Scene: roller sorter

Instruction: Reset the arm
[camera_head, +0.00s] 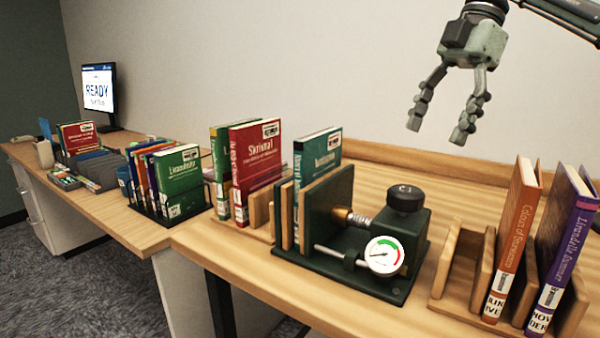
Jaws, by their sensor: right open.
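My right gripper (437,130) is at the upper right, high above the wooden desk. Its two fingers point down and stand apart, with nothing between them. It is clear of the dark green press (415,235) with the round dial gauge (384,255), which stands below it on the desk. My left gripper does not show in the head view.
Orange (515,240) and purple (562,250) books stand in a wooden rack at right. Red (255,165) and teal (320,150) books stand by the press. A black rack holds a green book (178,172). Desk behind the press is bare.

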